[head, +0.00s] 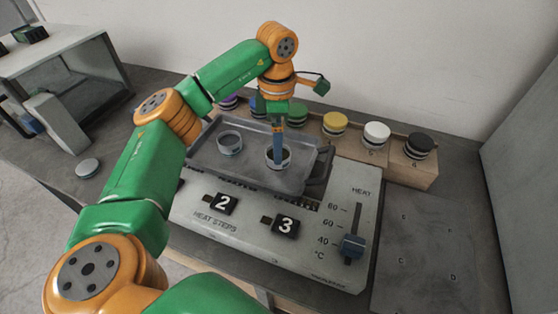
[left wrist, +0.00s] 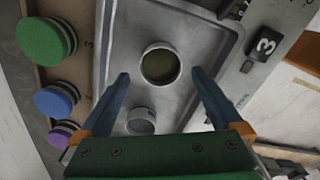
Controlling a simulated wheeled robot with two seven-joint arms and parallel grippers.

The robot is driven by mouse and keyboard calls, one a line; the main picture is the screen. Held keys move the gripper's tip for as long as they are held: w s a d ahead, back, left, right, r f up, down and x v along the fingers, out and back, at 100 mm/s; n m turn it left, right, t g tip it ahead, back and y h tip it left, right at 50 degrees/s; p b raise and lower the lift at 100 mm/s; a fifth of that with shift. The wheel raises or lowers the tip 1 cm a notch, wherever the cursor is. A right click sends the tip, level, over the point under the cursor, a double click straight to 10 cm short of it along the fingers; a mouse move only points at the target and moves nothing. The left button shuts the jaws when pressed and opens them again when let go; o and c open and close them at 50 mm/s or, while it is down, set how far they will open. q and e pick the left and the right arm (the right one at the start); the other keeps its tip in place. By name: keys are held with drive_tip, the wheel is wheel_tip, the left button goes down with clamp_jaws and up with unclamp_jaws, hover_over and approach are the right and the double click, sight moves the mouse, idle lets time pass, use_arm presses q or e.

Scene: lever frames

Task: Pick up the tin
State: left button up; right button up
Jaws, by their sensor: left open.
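Two round, open-topped metal tins stand in a grey metal tray (head: 205,165) on the heater. The right tin (head: 269,159) is directly below my left gripper (head: 278,152), whose blue fingers point down at it. In the left wrist view this tin (left wrist: 160,64) has a dark olive inside and sits centred between the open fingertips of my left gripper (left wrist: 160,73), with a gap on each side. The exact fingertip height against its rim is hard to tell. The other tin (head: 230,142) is to its left; it also shows in the left wrist view (left wrist: 140,121). My right gripper is out of view.
A wooden rack with colour-lidded jars, such as yellow (head: 335,123), white (head: 376,135) and black (head: 419,145), runs behind the tray. The heater panel (head: 340,195) carries a blue slider (head: 352,245). A lettered grey plate (head: 428,245) lies at right. A small disc (head: 88,168) lies at left.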

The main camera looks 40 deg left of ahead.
use_arm(q)
wheel_tip(320, 180, down, 5)
drive_tip(key=shift+r+p, duration=0.2)
drive_tip(key=shift+p, duration=0.2)
drive_tip(key=c, duration=1.4)
